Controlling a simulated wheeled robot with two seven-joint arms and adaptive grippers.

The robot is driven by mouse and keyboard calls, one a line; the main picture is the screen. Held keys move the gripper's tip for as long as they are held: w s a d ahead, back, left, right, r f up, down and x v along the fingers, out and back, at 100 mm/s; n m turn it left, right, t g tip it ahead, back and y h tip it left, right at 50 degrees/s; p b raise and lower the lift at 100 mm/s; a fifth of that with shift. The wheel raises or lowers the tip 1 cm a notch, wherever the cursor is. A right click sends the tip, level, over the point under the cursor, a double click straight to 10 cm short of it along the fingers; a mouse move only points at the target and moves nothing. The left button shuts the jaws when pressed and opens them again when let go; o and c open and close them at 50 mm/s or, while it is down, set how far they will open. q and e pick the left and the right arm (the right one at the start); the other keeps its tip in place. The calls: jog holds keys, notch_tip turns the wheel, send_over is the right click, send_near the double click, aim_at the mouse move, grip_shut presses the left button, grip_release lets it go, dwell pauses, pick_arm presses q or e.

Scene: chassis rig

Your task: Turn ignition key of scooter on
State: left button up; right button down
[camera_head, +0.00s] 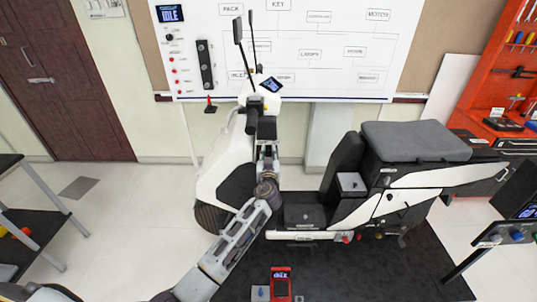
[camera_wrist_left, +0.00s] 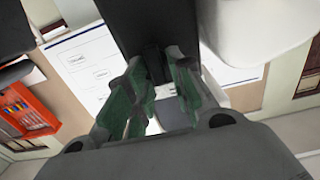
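The white and black scooter (camera_head: 400,200) stands side-on in the head view, its handlebar and front column left of centre. My left arm reaches up from the bottom, and my left gripper (camera_head: 255,120) is at the front column below the small dash screen (camera_head: 270,85). In the left wrist view the green-padded fingers (camera_wrist_left: 158,75) are apart, in front of the scooter's black column (camera_wrist_left: 140,25). A narrow dark shape shows between the fingertips; I cannot tell whether it is the ignition key. The key is not clearly visible in the head view. My right gripper is not in view.
A whiteboard (camera_head: 330,45) with labelled boxes and an "IDLE" screen (camera_head: 170,13) hangs behind the scooter. A red tool rack (camera_head: 490,60) stands at the right. A black mat (camera_head: 400,275) lies under the scooter, with a small red device (camera_head: 281,284) at its front. A dark shelf stands at the left.

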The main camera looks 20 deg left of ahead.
pick_arm(q)
grip_shut()
